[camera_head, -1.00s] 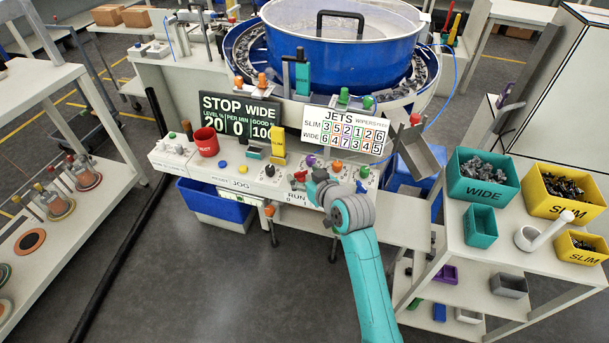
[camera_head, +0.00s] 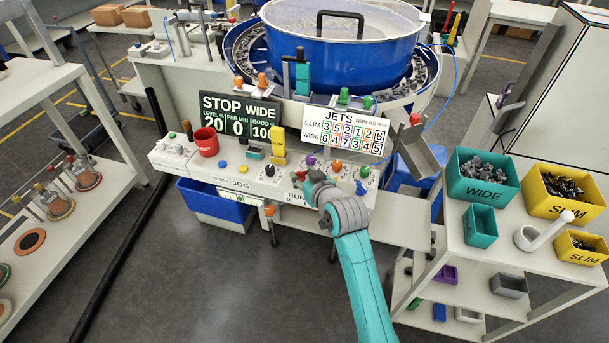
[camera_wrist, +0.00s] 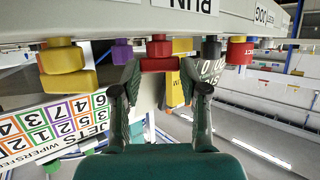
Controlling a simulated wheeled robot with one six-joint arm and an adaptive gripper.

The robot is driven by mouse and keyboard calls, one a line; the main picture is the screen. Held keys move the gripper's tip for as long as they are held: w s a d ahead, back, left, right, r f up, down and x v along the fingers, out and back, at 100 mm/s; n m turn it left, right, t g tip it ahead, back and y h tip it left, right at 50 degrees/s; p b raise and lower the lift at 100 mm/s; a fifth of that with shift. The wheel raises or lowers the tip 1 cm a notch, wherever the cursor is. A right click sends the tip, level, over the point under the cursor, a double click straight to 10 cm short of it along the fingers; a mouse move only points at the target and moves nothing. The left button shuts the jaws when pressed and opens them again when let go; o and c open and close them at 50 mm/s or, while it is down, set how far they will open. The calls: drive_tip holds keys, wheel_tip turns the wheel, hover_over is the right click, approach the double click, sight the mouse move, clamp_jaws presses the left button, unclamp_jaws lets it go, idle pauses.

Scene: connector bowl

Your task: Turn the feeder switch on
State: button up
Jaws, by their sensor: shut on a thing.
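A red switch handle (camera_wrist: 160,64) sits on the front panel by the RUN label (camera_wrist: 193,4). It also shows in the head view (camera_head: 299,176), close to the fingertips. My gripper (camera_wrist: 161,84) is shut on this red handle, with one finger at each side. In the head view my gripper (camera_head: 307,182) reaches the panel from the front right. No feeder label can be read, and my gripper partly hides the RUN label there. The status board (camera_head: 240,117) reads STOP and WIDE.
A black knob (camera_head: 269,170) is left of the red handle. Purple (camera_head: 311,160), orange (camera_head: 336,166) and green (camera_head: 364,172) knobs are close on the right. A red cup (camera_head: 206,142) stands farther left. The blue bowl (camera_head: 340,55) is behind.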

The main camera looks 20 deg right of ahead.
sight(297, 173)
drive_tip(key=m+h, duration=0.2)
drive_tip(key=a+m+h, duration=0.1)
drive_tip(key=m+h, duration=0.1)
drive_tip(key=h, duration=0.1)
drive_tip(key=shift+a, duration=0.1)
drive_tip(key=m+g+h, duration=0.1)
drive_tip(key=m+h, duration=0.2)
drive_tip(key=m+g+h, duration=0.1)
drive_tip(key=shift+w+a+m+g+h, duration=0.3)
drive_tip(key=shift+a, duration=0.05)
drive_tip(key=m+g+h, duration=0.2)
drive_tip(key=m+g, duration=0.1)
drive_tip(key=m+g+h, duration=0.1)
drive_tip(key=shift+w+a, duration=0.25)
drive_tip(key=shift+w, duration=0.1)
drive_tip(key=shift+w+m+g+h, duration=0.15)
drive_tip(key=shift+m+g+h, duration=0.3)
drive_tip(key=shift+m+g, duration=0.65)
drive_tip(key=shift+w+m+g+h, duration=0.1)
drive_tip(key=shift+m+g+h, duration=0.35)
drive_tip(key=shift+m+g, duration=0.65)
drive_tip(key=shift+f+g, duration=0.1)
drive_tip(key=shift+g, duration=0.2)
drive_tip(key=o, duration=1.1)
drive_tip(key=shift+o, duration=0.2)
